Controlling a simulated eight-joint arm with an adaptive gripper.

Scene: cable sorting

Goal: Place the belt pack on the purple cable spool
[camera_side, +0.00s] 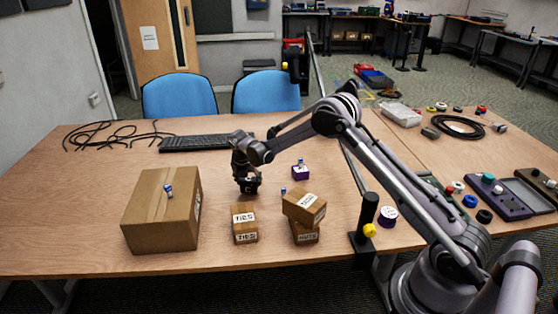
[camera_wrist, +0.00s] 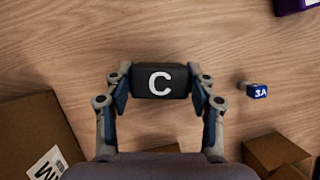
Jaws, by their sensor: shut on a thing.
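My gripper (camera_side: 245,184) is over the middle of the table, pointing down. In the wrist view my gripper (camera_wrist: 160,92) is shut on a black belt pack (camera_wrist: 172,82) marked with a white C, with one finger at each end. Fingers mostly hide the pack in the side view, and I cannot tell whether it touches the table. A round purple spool (camera_side: 388,217) with a pale top stands to the right, near my arm's dark post. A purple block (camera_side: 300,173) with a small blue-and-white piece on top is nearer; a purple corner (camera_wrist: 295,5) shows in the wrist view.
A large cardboard box (camera_side: 160,212) stands left of my gripper. Small cartons (camera_side: 245,224) and a stacked pair (camera_side: 304,210) stand in front. A blue-and-white connector (camera_wrist: 257,90) lies right of the pack. A keyboard (camera_side: 200,142) and loose cables (camera_side: 105,135) lie behind.

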